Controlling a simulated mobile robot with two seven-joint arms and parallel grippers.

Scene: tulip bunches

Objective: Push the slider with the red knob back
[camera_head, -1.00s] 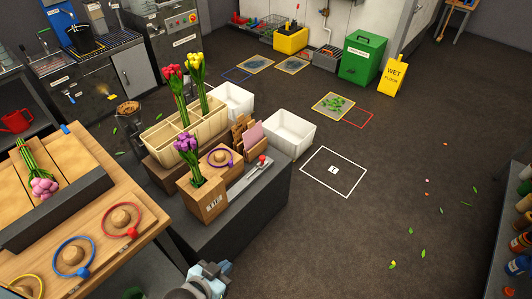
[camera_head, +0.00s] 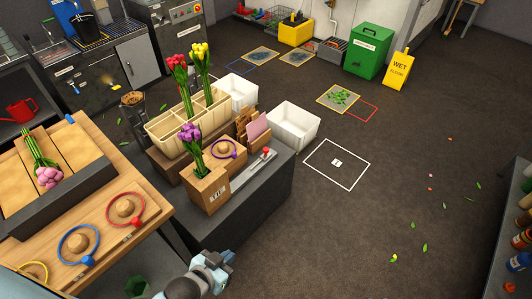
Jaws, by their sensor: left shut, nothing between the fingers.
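A metal slider rail (camera_head: 249,170) lies on top of the dark grey counter (camera_head: 262,189), beside the wooden pot of purple tulips. Its small red knob (camera_head: 266,151) stands near the far end of the rail. My left gripper (camera_head: 226,260) is at the bottom edge of the view, low and in front of the counter, apart from the slider. It is shut and empty; its fingertips are small and hard to make out. My right gripper is not in view.
A wooden pot with purple tulips (camera_head: 192,140), a purple ring (camera_head: 242,155) and a card holder (camera_head: 246,125) crowd the slider's left. A white bin (camera_head: 293,125) stands behind the counter. A wooden table (camera_head: 160,205) fills the left.

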